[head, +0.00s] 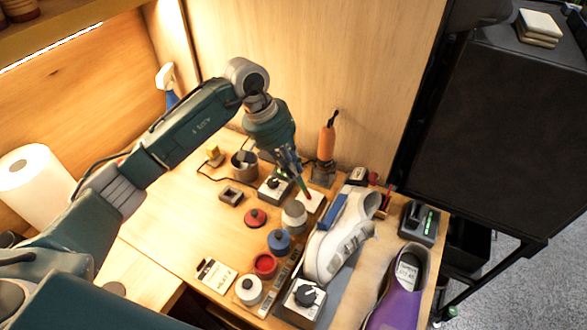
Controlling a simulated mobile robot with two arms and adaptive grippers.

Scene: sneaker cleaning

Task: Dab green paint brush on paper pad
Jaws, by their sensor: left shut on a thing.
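My left gripper (291,164) reaches in from the left and points down over the back of the workbench. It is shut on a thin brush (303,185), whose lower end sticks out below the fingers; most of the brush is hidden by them. The brush's colour is hard to make out, though its lower part looks reddish. A small white paper pad (315,203) lies just under the brush tip. The tip is at or just above the pad; I cannot tell whether they touch. My right gripper is not in view.
Paint jars with white, blue and red tops, such as the blue one (279,241), stand in front of the pad. A white sneaker (331,250) and a purple shoe (397,295) are to the right. An orange-handled tool (326,143) stands behind.

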